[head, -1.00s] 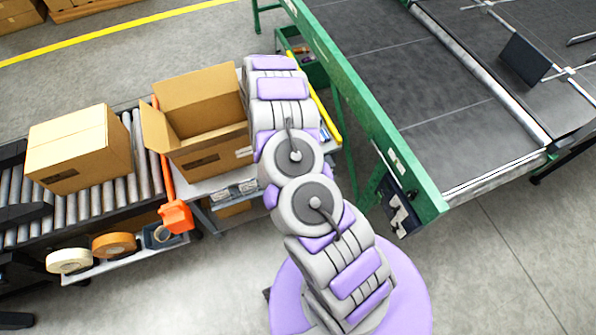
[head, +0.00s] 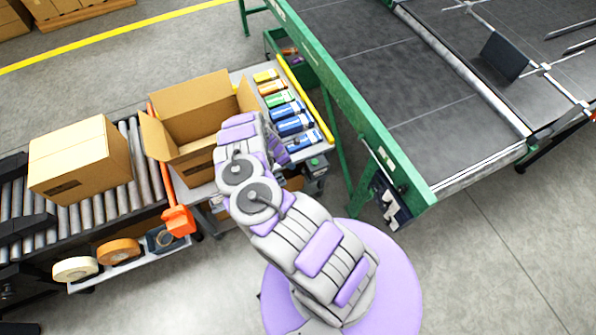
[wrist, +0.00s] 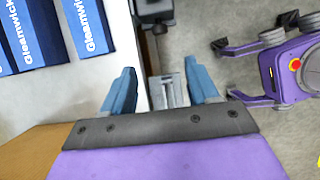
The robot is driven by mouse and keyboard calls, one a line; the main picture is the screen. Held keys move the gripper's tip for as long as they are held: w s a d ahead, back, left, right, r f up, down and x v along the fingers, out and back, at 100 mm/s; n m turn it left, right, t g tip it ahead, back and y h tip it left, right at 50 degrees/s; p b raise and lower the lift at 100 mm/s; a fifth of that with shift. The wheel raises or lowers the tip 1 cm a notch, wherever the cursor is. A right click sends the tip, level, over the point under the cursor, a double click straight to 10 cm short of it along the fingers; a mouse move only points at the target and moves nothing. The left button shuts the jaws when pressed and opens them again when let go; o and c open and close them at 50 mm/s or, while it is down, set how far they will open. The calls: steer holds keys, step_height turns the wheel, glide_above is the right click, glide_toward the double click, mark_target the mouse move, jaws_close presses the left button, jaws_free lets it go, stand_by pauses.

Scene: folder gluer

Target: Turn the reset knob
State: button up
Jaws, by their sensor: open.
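I cannot make out the reset knob for certain in either view. A small dark panel with pale parts (head: 390,202) hangs at the near corner of the green machine frame (head: 345,105); its details are too small to tell. A dark unit with a green spot (head: 314,168) sits at the near end of the carton table. My gripper (wrist: 160,85) is open, with two blue fingers apart and nothing held. It points down beside the blue cartons. In the head view my arm hides most of it.
Blue cartons (wrist: 87,25) lie on the table (head: 240,80), near an open cardboard box (head: 195,105). A closed box (head: 80,158) stands on the roller conveyor (head: 140,165). An orange part (head: 178,220) stands by the conveyor's end. Grey floor (head: 490,260) is clear at the lower right.

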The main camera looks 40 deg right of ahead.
mark_target(302, 172)
steer(key=b+x, duration=1.6)
steer(key=x, duration=0.1)
steer(key=shift+w+f+b, duration=0.1)
steer(key=shift+f+b, duration=0.05)
steer(key=shift+b, duration=0.2)
steer(key=c, duration=1)
